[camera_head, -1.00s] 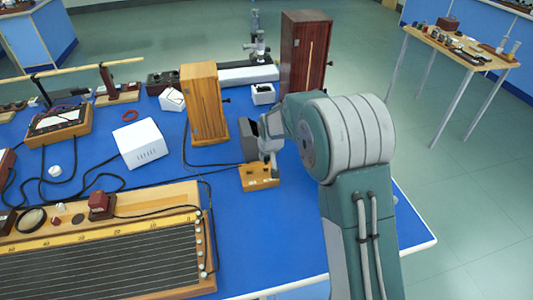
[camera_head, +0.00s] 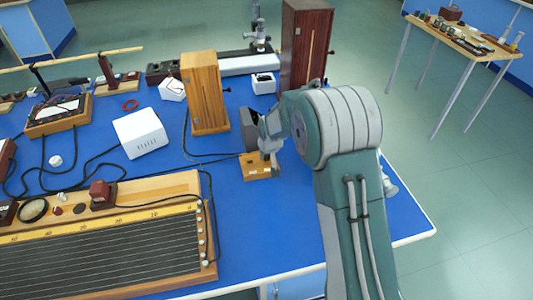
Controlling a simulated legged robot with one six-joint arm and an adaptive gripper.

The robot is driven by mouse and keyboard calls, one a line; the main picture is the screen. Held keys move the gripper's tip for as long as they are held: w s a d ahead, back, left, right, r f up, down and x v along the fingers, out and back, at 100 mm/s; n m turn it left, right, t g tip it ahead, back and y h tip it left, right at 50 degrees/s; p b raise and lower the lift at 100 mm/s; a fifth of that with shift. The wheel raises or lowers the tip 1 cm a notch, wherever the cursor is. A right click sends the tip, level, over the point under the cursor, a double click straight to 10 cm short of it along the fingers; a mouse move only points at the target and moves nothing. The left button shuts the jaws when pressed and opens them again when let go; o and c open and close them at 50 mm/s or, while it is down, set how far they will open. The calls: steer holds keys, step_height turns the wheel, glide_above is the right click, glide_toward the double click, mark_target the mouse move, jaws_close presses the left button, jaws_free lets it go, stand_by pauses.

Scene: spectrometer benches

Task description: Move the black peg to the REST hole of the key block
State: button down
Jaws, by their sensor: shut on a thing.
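A small light-wood block (camera_head: 259,171), which looks like the key block, lies on the blue bench top in front of the wooden cabinet. My gripper (camera_head: 267,153) is over the block's back right part, with the arm reaching in from the right. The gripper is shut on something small. The black peg cannot be made out; the fingers and the small scale hide it. The block's holes and their labels are too small to read.
A tall light-wood cabinet (camera_head: 204,92) stands just behind and left of the block, and a dark red-brown cabinet (camera_head: 305,45) behind the arm. A white box (camera_head: 140,132) and a long wire board (camera_head: 110,245) lie left. Bench top in front of the block is clear.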

steer(key=shift+c, duration=2.3)
jaws_free()
steer(key=shift+r, duration=0.1)
steer(key=v, duration=1.1)
steer(key=shift+s+r, duration=0.2)
steer(key=shift+r, duration=0.1)
